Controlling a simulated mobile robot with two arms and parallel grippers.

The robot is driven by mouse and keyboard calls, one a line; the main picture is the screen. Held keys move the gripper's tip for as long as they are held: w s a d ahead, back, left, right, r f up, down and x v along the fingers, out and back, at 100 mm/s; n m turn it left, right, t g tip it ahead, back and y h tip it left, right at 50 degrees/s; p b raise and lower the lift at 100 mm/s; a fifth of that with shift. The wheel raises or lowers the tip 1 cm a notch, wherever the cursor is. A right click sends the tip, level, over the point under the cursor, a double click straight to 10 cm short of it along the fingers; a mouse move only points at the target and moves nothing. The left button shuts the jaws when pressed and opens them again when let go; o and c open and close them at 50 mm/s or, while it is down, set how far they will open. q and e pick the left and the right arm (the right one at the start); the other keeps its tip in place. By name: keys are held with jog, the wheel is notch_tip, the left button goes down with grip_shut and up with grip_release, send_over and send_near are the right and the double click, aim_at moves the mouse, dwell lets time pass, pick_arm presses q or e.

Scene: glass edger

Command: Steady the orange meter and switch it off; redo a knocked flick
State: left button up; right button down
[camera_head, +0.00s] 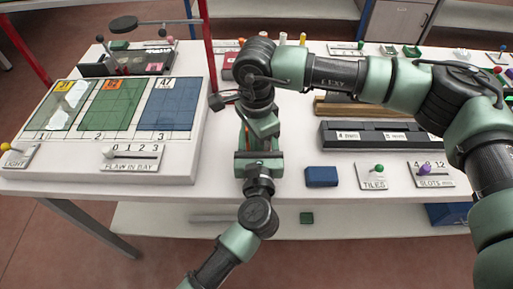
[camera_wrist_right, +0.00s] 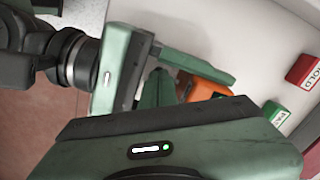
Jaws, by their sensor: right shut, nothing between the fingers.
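The orange meter (camera_wrist_right: 207,91) shows partly in the right wrist view, low on the white surface, beside a green finger of my left gripper (camera_wrist_right: 190,66). The rest of it, with its switch, is hidden behind the grippers. In the head view my left gripper (camera_head: 258,155) reaches in from the bottom centre and my right gripper (camera_head: 262,125) comes down from above, close to it. The two nearly cover the meter there. My right gripper is shut and empty. I cannot tell how far the left fingers are apart or whether they touch the meter.
A panel with colored bays (camera_head: 112,105) stands left. A blue block (camera_head: 321,176), the TILES switch plate (camera_head: 373,176) and SLOTS plate (camera_head: 431,175) lie right, below a dark tray (camera_head: 380,135). A red HOLD block (camera_wrist_right: 305,70) and a green block (camera_wrist_right: 276,113) are near the meter.

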notch_tip(320, 180, up, 7)
jog(key=s, duration=0.1)
dwell(0.7)
jog(key=shift+s, duration=0.1)
pick_arm(q)
jog(key=o, duration=1.7)
jog(key=s, duration=1.2)
jog(key=shift+d, duration=0.1)
pick_arm(e)
jog(key=shift+f, duration=0.1)
